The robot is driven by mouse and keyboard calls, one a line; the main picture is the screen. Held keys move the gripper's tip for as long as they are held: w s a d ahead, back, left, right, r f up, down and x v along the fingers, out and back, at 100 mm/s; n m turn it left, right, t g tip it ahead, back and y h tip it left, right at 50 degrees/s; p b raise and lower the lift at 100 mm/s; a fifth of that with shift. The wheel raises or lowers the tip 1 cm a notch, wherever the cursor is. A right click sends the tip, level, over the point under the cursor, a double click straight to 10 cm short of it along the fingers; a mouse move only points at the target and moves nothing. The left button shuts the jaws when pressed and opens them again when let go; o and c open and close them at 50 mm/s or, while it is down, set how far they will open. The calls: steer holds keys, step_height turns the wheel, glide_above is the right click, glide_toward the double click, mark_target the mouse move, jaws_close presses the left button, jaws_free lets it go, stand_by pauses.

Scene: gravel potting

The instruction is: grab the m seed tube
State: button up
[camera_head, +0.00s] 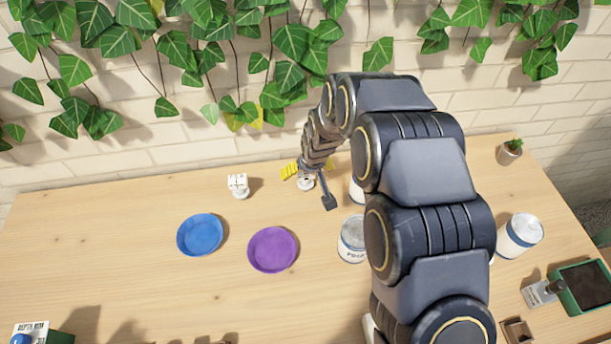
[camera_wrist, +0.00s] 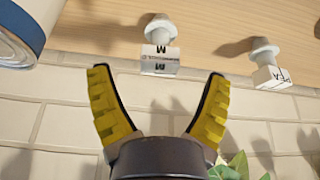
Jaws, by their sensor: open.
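The M seed tube (camera_wrist: 160,55) shows in the wrist view as a small white piece with a rounded knob and a square label reading M. It stands on the wooden table near the wall. In the head view a white piece (camera_head: 306,184), apparently this tube, shows just below my gripper (camera_head: 303,172), partly covered by the arm. In the wrist view my gripper (camera_wrist: 157,73) has its yellow fingers spread wide and empty. The tube lies centred ahead of the gap between the fingertips. A second white labelled tube (camera_wrist: 268,65) stands to the right; it also shows in the head view (camera_head: 238,185).
A blue saucer (camera_head: 200,235) and a purple saucer (camera_head: 273,249) lie on the table (camera_head: 110,240). A labelled can (camera_head: 352,240) stands beside my arm; another can (camera_head: 520,235) stands right. A blue-banded container (camera_wrist: 22,30) is left in the wrist view. The brick wall (camera_head: 120,150) is close behind.

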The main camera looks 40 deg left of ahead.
mark_target(305, 174)
steer(key=x, duration=0.5)
steer(key=shift+r, duration=0.1)
steer(key=c, duration=1.2)
steer(key=shift+r, duration=0.1)
